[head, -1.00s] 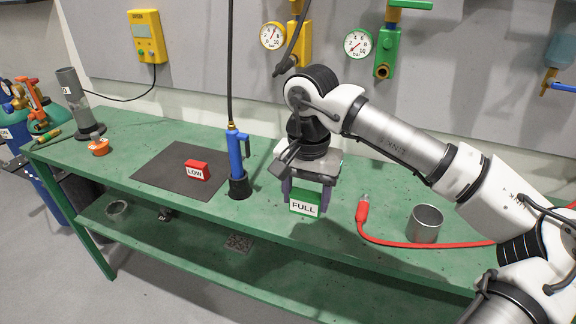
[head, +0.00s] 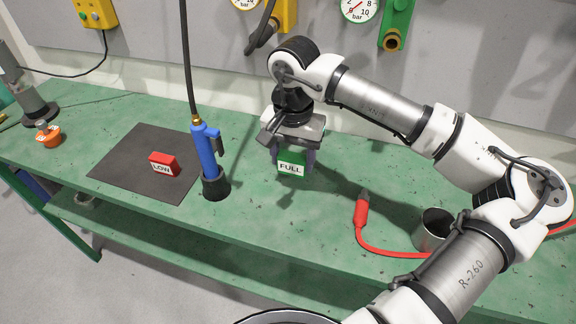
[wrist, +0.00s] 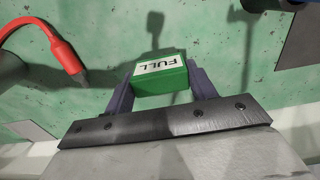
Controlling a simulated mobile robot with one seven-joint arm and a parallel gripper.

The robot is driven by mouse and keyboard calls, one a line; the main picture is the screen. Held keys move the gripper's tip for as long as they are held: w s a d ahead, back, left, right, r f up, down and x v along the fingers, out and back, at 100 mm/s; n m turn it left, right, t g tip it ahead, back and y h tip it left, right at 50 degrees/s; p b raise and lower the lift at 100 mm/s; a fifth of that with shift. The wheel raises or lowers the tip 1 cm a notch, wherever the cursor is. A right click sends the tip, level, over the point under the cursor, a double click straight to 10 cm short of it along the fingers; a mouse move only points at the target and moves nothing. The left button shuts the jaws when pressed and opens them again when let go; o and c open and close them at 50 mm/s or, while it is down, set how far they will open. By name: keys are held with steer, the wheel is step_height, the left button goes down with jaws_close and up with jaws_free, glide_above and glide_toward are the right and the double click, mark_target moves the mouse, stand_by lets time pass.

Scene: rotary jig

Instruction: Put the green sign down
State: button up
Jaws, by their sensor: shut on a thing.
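The green sign (head: 291,164) has a white face reading FULL. My gripper (head: 294,160) is shut on it, with one finger on each side. In the wrist view the sign (wrist: 160,78) sits between the two purple-grey fingers (wrist: 160,86). It is over the green bench (head: 330,225), right of the blue torch-like tool. A shadow shows on the bench near it. I cannot tell whether its underside touches the bench.
A red LOW sign (head: 163,164) lies on a dark mat (head: 125,172). A blue tool (head: 206,150) stands in a black holder to the left. A red hose (head: 362,215) and a metal cup (head: 431,230) are to the right. The bench between is clear.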

mark_target(292, 173)
step_height(292, 173, down, 5)
steer(key=shift+r+p, duration=0.1)
steer(key=shift+p, duration=0.45)
steer(key=shift+f+b, duration=0.35)
steer(key=o, duration=1)
steer(key=shift+r, duration=0.1)
